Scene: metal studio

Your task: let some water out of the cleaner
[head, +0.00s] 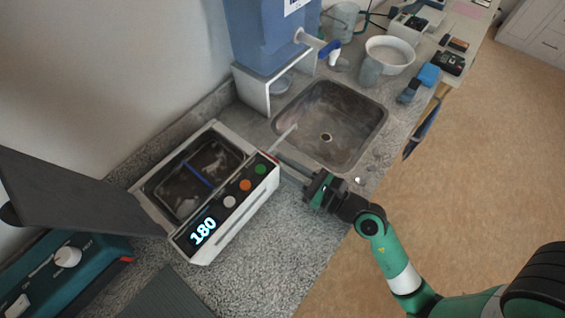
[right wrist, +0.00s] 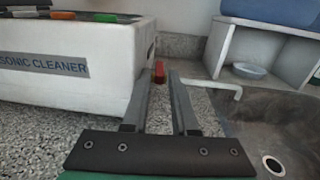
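The white ultrasonic cleaner (head: 232,216) sits on the counter with its dark lid (head: 75,190) raised. Its display reads 180, and its basin holds murky liquid with a blue bar across it. A small red valve handle (right wrist: 160,72) shows on its side in the right wrist view. A thin white spout (right wrist: 212,82) reaches toward the sink; it also shows in the head view (head: 285,134). My right gripper (right wrist: 167,84) is open and empty, beside the cleaner's end. The red handle appears between its fingertips, just beyond them; I see no contact. My left gripper is not in view.
A metal sink (head: 345,112) with a drain lies beside the cleaner. A blue water container (head: 262,38) with a tap stands on a white stand (head: 252,88) behind. A teal device (head: 85,262) is at the lower left. Bowls and cups crowd the far counter.

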